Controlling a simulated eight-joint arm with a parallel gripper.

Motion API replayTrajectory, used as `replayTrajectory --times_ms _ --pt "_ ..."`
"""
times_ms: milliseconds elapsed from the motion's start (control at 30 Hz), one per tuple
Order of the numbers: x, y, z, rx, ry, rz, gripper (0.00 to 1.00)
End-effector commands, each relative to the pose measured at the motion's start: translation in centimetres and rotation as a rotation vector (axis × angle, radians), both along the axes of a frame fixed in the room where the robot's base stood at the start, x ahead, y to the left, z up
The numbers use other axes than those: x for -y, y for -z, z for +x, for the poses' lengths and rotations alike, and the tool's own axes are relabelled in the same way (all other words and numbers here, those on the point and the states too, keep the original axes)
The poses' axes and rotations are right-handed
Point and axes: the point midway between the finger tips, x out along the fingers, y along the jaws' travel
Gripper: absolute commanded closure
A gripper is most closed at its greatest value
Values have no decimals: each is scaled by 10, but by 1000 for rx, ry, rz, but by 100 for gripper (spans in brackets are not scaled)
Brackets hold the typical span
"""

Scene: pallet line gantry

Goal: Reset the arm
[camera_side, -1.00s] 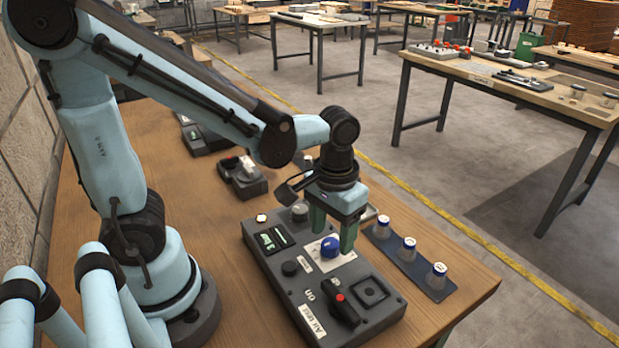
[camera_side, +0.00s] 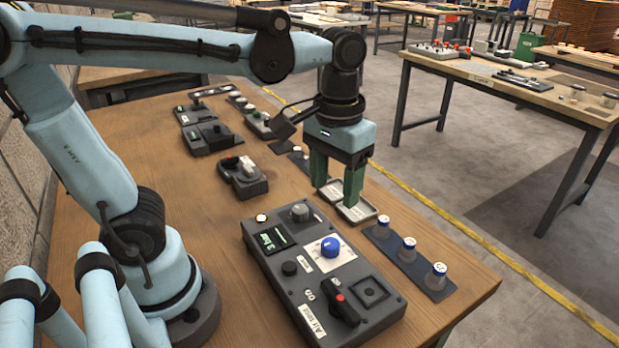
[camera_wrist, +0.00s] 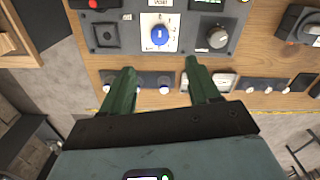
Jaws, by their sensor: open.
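My gripper (camera_side: 336,188) is open and empty, its two green fingers pointing down above the wooden table. It hangs above and behind the grey control box, clear of it. The box (camera_side: 308,265) has a blue knob (camera_side: 330,247) on a white plate, a grey knob (camera_side: 299,211), a small display (camera_side: 272,238) and a black lever with a red button (camera_side: 342,304). In the wrist view my gripper (camera_wrist: 160,82) shows with fingers spread, and the blue knob (camera_wrist: 158,35) lies beyond the fingertips, apart from them.
A dark strip with several white-capped jars (camera_side: 408,250) lies right of the box. Shallow metal trays (camera_side: 352,208) lie behind it, below the fingers. A small dark device (camera_side: 243,177) and other devices (camera_side: 205,135) stand farther back. The bare wood (camera_side: 180,190) left of these is clear.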

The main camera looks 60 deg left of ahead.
Motion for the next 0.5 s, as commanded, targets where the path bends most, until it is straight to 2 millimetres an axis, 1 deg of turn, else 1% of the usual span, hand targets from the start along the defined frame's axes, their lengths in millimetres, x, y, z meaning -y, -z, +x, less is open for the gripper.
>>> replayTrajectory --times_ms 300,367,500 --pt "-2 1 0 17 4 -3 39" --pt "-5 4 -1 53 15 -7 39" --pt "-16 15 -1 211 65 -14 39"
